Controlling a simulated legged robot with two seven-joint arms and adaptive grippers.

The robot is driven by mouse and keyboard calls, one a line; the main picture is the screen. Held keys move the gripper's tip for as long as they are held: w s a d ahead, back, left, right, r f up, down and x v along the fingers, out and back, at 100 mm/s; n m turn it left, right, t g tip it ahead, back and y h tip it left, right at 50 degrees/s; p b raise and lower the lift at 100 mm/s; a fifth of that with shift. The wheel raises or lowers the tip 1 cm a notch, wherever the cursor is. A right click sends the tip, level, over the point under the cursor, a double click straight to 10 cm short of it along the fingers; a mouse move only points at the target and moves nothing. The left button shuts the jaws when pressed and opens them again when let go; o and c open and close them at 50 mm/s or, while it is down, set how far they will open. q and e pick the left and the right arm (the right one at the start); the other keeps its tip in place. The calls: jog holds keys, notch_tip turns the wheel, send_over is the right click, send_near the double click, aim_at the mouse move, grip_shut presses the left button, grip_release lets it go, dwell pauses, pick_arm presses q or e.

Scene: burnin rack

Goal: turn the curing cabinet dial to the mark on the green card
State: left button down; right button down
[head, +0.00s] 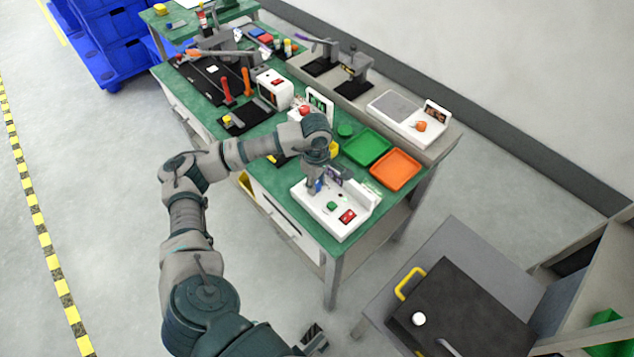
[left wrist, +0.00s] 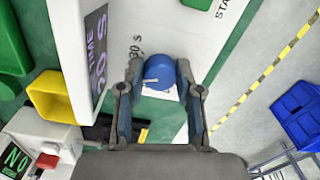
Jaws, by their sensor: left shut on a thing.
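The white dial unit (head: 325,215) stands on the near end of the green bench. Its blue dial (left wrist: 158,73) shows between my left gripper's fingers in the left wrist view, with a thin white line on its face towards the left. My left gripper (left wrist: 160,92) is shut on the dial, one finger on each side. I cannot make out a green card with a mark.
A yellow bin (left wrist: 52,95) and a red button (left wrist: 47,161) are close by in the left wrist view.

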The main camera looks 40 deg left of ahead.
pick_arm(q)
jog(key=shift+w+a+r, duration=0.15)
jog(key=shift+a+r, duration=0.05)
jog(key=c, duration=0.8)
grip_release()
jog(key=shift+o, duration=0.2)
jog(key=shift+f, duration=0.1)
jog(key=shift+a, duration=0.1)
jog(key=shift+r, duration=0.4)
notch_tip(320, 180, up, 11)
jog(key=shift+f, duration=0.1)
